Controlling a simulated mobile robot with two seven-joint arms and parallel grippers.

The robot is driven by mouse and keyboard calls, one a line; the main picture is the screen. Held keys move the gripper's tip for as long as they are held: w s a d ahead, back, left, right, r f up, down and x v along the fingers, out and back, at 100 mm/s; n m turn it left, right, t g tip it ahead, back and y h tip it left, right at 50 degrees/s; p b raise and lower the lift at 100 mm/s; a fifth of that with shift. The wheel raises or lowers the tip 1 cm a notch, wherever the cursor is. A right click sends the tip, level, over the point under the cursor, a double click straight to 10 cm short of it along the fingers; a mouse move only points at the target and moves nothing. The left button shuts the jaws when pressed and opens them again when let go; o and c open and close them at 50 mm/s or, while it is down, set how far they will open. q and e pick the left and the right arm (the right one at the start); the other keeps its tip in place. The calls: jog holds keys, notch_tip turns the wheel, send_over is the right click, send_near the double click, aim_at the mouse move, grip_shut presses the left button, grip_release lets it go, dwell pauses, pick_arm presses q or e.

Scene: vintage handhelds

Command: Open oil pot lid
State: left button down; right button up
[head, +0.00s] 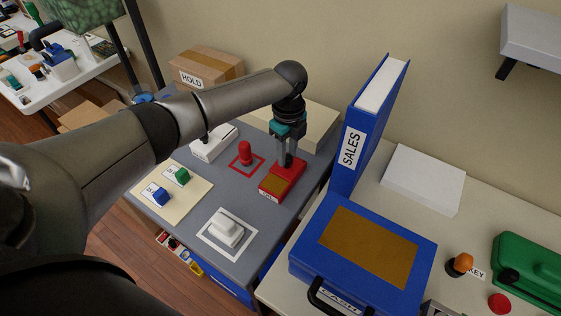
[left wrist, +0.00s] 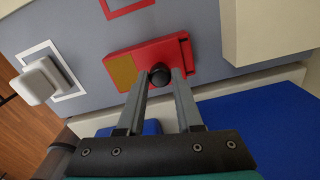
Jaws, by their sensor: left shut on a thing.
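The oil pot looks to be the low red box (head: 273,190) with an ochre panel on the grey worktop; it also shows in the left wrist view (left wrist: 123,72). A label on its front is too small to read surely. A round black knob (left wrist: 160,75) stands on its red top. My left gripper (head: 287,161) points down over the box, its fingers shut on the knob, one on each side in the left wrist view (left wrist: 160,80). The fingers partly hide the knob in the head view. I cannot tell whether the lid is raised. My right gripper is not in view.
A red peg (head: 245,152) stands on a red-outlined square behind the box. A white switch (head: 226,228), blue and green knobs (head: 160,197) lie left. A blue SALES binder (head: 366,130) and blue cash box (head: 350,285) stand close on the right.

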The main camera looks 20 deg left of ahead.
aim_at(288, 155)
pick_arm(q)
jog(key=shift+w, duration=0.35)
jog(key=c, duration=0.6)
grip_release()
jog(key=shift+r, duration=0.1)
notch_tip(288, 155, up, 15)
jog(key=p, duration=0.2)
jog(key=shift+p, duration=0.3)
jog(key=shift+s, duration=0.1)
